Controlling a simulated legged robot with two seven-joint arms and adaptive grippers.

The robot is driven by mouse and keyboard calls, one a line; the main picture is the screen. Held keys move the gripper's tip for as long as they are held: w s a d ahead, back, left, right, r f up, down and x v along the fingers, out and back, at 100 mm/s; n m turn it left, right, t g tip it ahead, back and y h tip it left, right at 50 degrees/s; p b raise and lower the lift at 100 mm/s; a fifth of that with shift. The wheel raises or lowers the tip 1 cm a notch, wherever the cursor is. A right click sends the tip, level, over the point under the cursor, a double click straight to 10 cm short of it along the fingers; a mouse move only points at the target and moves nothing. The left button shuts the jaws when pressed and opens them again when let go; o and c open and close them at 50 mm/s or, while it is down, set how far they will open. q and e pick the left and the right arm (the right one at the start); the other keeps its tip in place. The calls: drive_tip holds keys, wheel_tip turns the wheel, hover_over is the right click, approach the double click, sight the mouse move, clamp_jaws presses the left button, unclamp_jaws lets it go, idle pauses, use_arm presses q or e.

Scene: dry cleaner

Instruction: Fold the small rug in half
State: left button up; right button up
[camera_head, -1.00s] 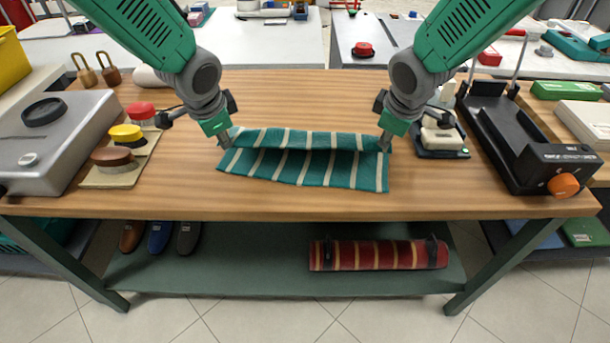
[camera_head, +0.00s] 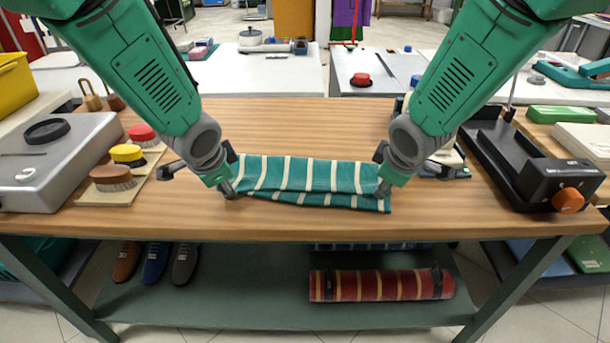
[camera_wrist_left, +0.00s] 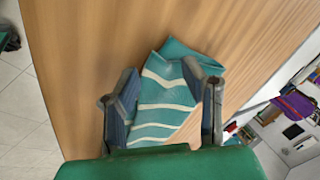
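The small rug (camera_head: 310,174), teal with cream stripes, lies on the wooden table, doubled over. Its upper layer lies towards the front, and a strip of the lower layer shows along the front edge. My left gripper (camera_head: 230,190) is at the rug's left end, low over the table. In the left wrist view its two fingers (camera_wrist_left: 165,95) stand apart, with the striped rug (camera_wrist_left: 165,105) showing between them. My right gripper (camera_head: 382,187) is at the rug's right end; its fingers are partly hidden, and I cannot tell whether they grip the cloth.
Brushes (camera_head: 128,155) and a grey metal box (camera_head: 55,165) stand on the left. A black device with an orange knob (camera_head: 530,160) stands on the right. A rolled red rug (camera_head: 380,284) and shoes (camera_head: 155,262) lie on the lower shelf. The tabletop behind the rug is clear.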

drive_tip(key=shift+r, duration=0.1)
